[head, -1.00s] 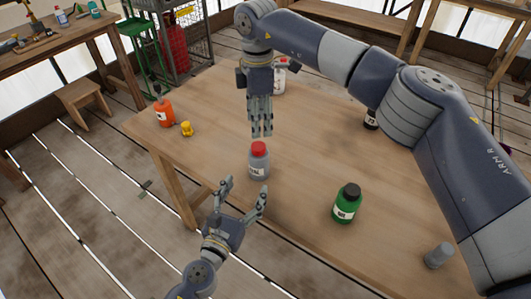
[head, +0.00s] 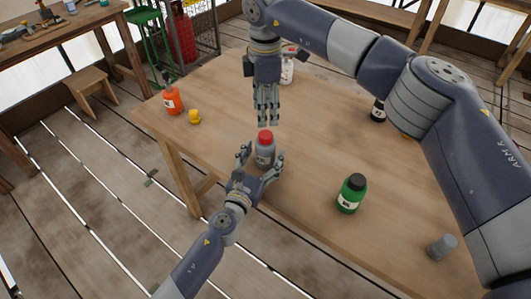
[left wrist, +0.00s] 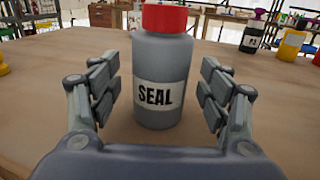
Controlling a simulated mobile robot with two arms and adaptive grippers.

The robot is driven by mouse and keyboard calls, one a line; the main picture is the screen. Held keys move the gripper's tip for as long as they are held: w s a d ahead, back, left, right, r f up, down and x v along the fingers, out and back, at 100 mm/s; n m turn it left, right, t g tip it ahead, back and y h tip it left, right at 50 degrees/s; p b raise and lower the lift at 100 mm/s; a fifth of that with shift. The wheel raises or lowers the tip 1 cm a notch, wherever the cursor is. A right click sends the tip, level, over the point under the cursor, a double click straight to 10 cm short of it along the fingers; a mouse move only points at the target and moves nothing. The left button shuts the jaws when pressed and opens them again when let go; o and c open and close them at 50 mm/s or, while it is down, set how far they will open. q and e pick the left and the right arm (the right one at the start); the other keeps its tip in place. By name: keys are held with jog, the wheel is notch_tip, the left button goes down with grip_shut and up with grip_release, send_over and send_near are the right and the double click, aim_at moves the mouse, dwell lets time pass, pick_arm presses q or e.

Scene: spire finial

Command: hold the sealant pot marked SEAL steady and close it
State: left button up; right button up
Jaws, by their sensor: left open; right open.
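The sealant pot (head: 264,154) is a grey bottle with a red cap (head: 265,136), upright near the table's front edge. My right gripper (head: 266,119) points down, just behind and above the cap, empty. Whether the cap is tight cannot be seen.
A green bottle (head: 350,194) and a grey cylinder (head: 441,247) stand to the right. An orange bottle (head: 172,101) and a small yellow item (head: 195,117) are at the left. A white bottle (head: 287,68) and a dark bottle (head: 378,111) stand farther back.

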pick_arm(q)
jog(key=shift+x, duration=0.8)
